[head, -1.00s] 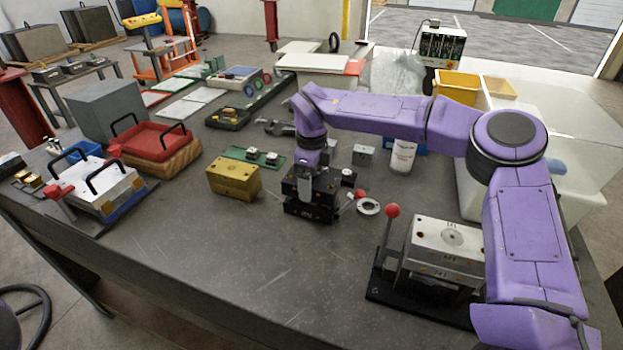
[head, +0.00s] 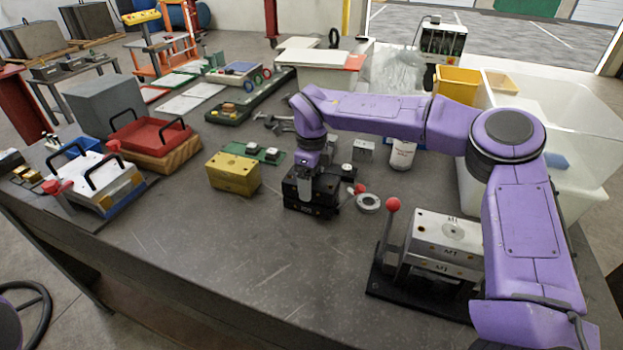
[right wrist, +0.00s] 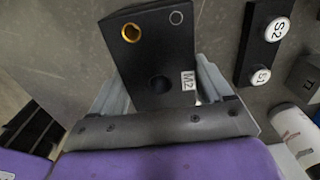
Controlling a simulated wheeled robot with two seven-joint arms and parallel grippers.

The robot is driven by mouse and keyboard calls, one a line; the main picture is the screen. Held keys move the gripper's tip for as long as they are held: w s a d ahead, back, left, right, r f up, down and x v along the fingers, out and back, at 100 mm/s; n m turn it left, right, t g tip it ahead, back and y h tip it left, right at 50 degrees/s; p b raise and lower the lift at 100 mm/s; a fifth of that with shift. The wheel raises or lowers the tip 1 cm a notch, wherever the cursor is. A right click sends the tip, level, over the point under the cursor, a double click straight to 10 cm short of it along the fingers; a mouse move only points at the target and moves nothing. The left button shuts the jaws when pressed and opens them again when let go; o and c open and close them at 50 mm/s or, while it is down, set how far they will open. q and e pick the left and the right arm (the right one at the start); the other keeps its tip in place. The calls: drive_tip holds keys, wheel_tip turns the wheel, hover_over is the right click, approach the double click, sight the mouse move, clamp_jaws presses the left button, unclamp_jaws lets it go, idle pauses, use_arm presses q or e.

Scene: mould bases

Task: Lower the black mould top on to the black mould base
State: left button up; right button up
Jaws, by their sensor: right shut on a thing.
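In the head view my right gripper (head: 313,184) points down and is shut on the black mould top (head: 293,187), at mid-bench. The black mould base (head: 308,209) is directly below it. The top looks level over the base, with at most a thin dark seam between them; I cannot tell whether they touch fully. In the right wrist view the black mould top (right wrist: 153,55), marked M2, sits between my two fingers. It shows a brass-ringed hole and a dark central hole, and it hides the base beneath. My left gripper is out of view.
A brass-coloured block (head: 233,174) stands left of the base. A metal ring (head: 368,203) and a red-knobbed lever (head: 393,204) beside a silver mould (head: 447,235) are to the right. A white canister (head: 402,155) stands behind. The bench front is clear.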

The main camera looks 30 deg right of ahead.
drive_tip(key=o, duration=1.7)
wheel_tip(320, 180, up, 11)
drive_tip(key=shift+f+b, duration=0.1)
drive_tip(key=shift+b, duration=0.35)
